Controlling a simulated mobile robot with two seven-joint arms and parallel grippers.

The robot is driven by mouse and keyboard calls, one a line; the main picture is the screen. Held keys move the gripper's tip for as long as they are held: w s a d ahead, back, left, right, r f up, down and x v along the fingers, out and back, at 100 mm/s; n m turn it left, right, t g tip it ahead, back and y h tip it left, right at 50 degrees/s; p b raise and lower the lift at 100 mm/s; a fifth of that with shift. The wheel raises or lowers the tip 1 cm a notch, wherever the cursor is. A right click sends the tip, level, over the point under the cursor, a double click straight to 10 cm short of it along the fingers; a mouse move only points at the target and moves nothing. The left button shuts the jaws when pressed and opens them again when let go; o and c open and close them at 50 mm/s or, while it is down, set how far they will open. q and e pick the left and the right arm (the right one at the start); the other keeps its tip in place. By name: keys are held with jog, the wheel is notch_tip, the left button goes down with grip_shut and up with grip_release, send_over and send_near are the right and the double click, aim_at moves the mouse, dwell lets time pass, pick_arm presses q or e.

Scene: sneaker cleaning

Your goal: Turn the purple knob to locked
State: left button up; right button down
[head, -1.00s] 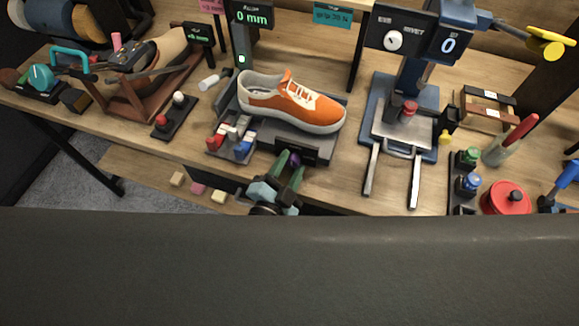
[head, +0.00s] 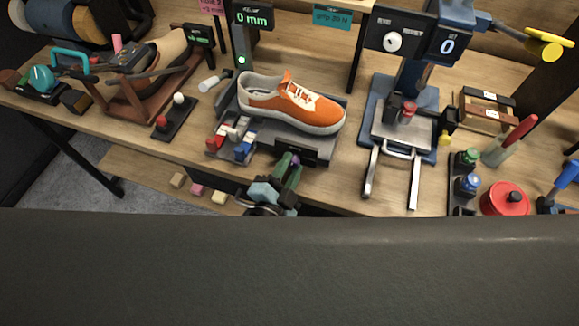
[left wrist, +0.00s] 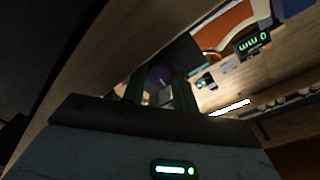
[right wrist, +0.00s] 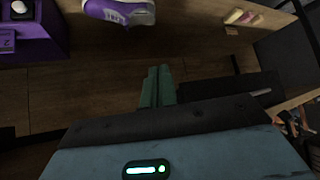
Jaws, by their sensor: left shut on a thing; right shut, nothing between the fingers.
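The purple knob (head: 296,159) sits on the front of the grey fixture (head: 318,150) that carries the orange sneaker (head: 290,102). My left gripper (head: 291,166) is at the knob from the front, its green fingers shut on it. In the left wrist view the dark purple knob (left wrist: 160,76) shows between the two fingers (left wrist: 160,88); any lock marking is too dark to read. My right gripper (right wrist: 157,86) shows only in the right wrist view, with its fingers together and empty.
A press stand (head: 405,130) with metal rails is to the right. A red pot (head: 505,198) is at the front right. In the right wrist view, a purple and white shoe (right wrist: 120,10) is at the top.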

pick_arm(q)
jog(key=m, duration=0.2)
jog(key=shift+m, duration=0.3)
jog(key=m+p, duration=0.1)
jog(key=m, duration=0.1)
jog(key=shift+r+m, duration=0.1)
jog(key=shift+m, duration=0.2)
jog(key=m+p, duration=0.1)
jog(key=m, duration=0.3)
jog(key=shift+y, duration=0.3)
jog(key=m, duration=0.2)
jog(key=shift+m, duration=0.4)
jog(key=shift+f+m+y, duration=0.2)
jog(key=shift+m+y, duration=0.1)
jog(key=shift+m, duration=1.4)
pick_arm(e)
jog(key=shift+t, duration=0.4)
jog(key=shift+w+d+r, duration=0.2)
jog(key=shift+w+r, duration=0.45)
jog(key=shift+r, duration=0.1)
jog(key=shift+w+d+r, duration=0.15)
jog(key=shift+w+r, duration=0.5)
jog(key=shift+r, duration=0.1)
pick_arm(q)
jog(key=o, duration=0.7)
pick_arm(e)
jog(key=shift+s, duration=0.1)
